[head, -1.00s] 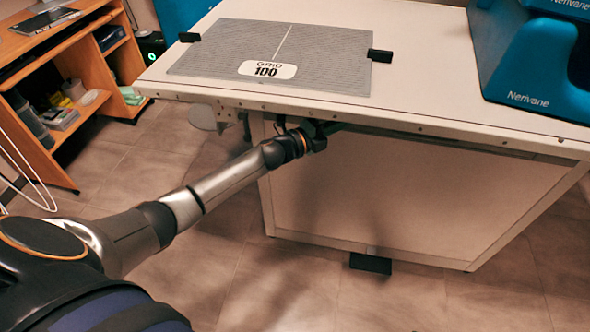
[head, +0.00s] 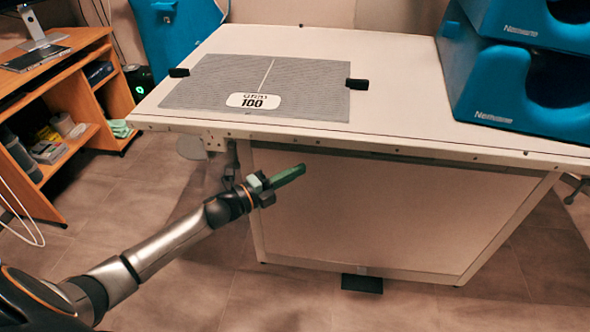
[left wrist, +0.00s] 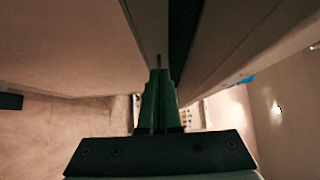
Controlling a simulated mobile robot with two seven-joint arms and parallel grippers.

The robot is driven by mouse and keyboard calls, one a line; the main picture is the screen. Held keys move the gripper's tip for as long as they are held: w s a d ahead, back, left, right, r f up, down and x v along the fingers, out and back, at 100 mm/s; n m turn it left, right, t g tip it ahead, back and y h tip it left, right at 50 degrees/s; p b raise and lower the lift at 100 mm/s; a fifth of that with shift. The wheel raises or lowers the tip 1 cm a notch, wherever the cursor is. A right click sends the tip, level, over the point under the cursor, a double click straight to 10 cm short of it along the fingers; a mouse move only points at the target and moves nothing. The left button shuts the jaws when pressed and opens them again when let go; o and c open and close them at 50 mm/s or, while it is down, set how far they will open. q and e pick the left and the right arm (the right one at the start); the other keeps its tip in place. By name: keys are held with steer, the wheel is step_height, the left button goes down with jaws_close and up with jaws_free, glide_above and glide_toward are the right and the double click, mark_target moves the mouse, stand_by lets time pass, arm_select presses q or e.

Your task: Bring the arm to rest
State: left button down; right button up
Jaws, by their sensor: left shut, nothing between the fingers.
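My left arm comes in from the lower left of the head view. Its gripper (head: 288,176) is below the table's front edge, in front of the pale front panel. The green fingers are together and hold nothing. In the left wrist view the shut fingers (left wrist: 160,75) point up the picture, between the pale panel and the table's edge. I cannot tell whether they touch either one. My right gripper is in neither view.
The white table (head: 400,115) carries a grey mat (head: 205,85) held by black clips, and blue Nerivane pieces (head: 500,85) at right. A wooden desk (head: 90,100) stands at left. A black foot pedal (head: 362,284) lies below the panel. Floor between desk and table is clear.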

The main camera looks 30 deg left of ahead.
arm_select(q)
steer(key=shift+s+a, duration=0.1)
steer(key=shift+s, duration=0.1)
steer(key=s+d+f+n+g+y, duration=0.2)
steer(key=s+d+f+n, duration=0.25)
steer(key=s+n, duration=0.35)
steer(key=s+d+f+n+g+y, duration=0.1)
steer(key=s+d+f+n+g, duration=0.25)
steer(key=s+f+n, duration=0.4)
steer(key=s+d+f+n+g+y, duration=0.2)
steer(key=s+d+f+n, duration=0.3)
steer(key=s, duration=0.6)
steer(key=a+r+t+y+p, duration=0.1)
steer(key=a+r+p, duration=0.2)
steer(key=r+p, duration=1.1)
steer(key=n+p, duration=0.1)
steer(key=p, duration=0.3)
steer(key=shift+s+a+r, duration=0.15)
steer(key=shift+a+r, duration=0.1)
steer(key=shift+a, duration=0.1)
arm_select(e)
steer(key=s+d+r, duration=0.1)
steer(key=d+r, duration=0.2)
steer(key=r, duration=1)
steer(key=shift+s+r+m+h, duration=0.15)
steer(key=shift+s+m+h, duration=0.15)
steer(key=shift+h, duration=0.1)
